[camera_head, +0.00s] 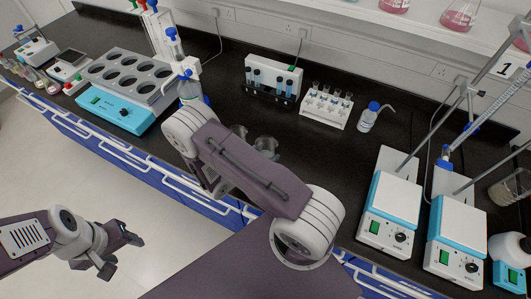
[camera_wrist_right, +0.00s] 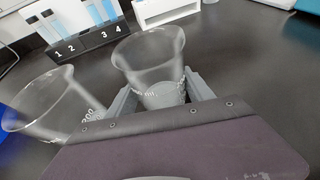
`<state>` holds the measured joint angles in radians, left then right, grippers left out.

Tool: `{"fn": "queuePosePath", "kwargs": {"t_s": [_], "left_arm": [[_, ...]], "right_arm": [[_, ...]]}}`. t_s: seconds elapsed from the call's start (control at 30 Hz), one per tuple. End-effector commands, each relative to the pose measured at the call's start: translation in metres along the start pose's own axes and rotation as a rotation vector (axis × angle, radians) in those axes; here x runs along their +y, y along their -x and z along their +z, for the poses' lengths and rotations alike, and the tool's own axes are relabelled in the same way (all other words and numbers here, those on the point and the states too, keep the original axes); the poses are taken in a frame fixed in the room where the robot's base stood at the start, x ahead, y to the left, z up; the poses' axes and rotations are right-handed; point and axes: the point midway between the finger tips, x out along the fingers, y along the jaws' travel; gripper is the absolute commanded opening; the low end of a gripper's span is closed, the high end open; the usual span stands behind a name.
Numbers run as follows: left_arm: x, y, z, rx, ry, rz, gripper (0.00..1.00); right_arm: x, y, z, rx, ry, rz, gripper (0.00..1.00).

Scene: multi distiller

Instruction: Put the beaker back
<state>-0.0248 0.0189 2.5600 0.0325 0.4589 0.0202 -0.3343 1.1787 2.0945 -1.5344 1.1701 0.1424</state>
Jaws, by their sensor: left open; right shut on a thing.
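In the right wrist view, my right gripper (camera_wrist_right: 160,97) is shut around a clear glass beaker (camera_wrist_right: 148,50), which stands upright between the two grey fingers. A second clear beaker (camera_wrist_right: 40,108) is to its left, just outside the left finger. In the head view, two beakers (camera_head: 265,144) (camera_head: 238,131) show on the black bench beyond my right arm; which one is held is unclear there. My right arm hides the right gripper in the head view. My left gripper (camera_head: 122,252) is open and empty, low at the left, off the front of the bench.
A blue water bath (camera_head: 122,113) with several round openings sits at the left. Stirrers (camera_head: 391,207) (camera_head: 457,235) stand at the right. Bare bench lies between.

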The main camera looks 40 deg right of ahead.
Motion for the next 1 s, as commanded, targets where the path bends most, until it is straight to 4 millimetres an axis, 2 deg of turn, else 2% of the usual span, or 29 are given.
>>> {"fn": "queuePosePath", "kwargs": {"t_s": [0.03, 0.1, 0.37, 0.47, 0.5, 0.57, 0.9, 1.0], "left_arm": [[0.0, -0.001, 0.0, 0.0, 0.0, 0.0, 0.57], [0.0, -0.001, 0.0, 0.0, 0.0, 0.0, 0.57], [0.0, -0.001, 0.0, 0.0, 0.0, 0.0, 0.57], [0.0, 0.006, -0.001, 0.0, 0.0, 0.0, 0.57], [0.0, 0.002, 0.0, 0.0, 0.0, 0.0, 0.57], [0.0, 0.0, 0.0, 0.0, 0.0, 0.0, 0.57], [0.0, -0.009, 0.001, 0.0, 0.0, 0.0, 0.57], [0.0, -0.011, 0.001, 0.0, 0.0, 0.0, 0.57]], "right_arm": [[0.0, -0.001, -0.001, 0.0, 0.0, 0.0, 0.66], [0.0, 0.0, -0.001, 0.0, 0.0, 0.0, 0.82], [0.0, 0.0, 0.0, 0.0, 0.0, 0.0, 0.82], [0.0, 0.003, 0.006, 0.0, 0.0, 0.0, 0.82], [0.001, 0.006, 0.003, 0.0, -0.001, 0.002, 0.82], [0.002, 0.016, 0.002, 0.0, -0.001, 0.005, 0.82], [0.002, 0.094, 0.001, 0.001, -0.002, 0.007, 0.82], [0.001, 0.11, 0.002, 0.001, -0.001, 0.004, 0.82]]}}
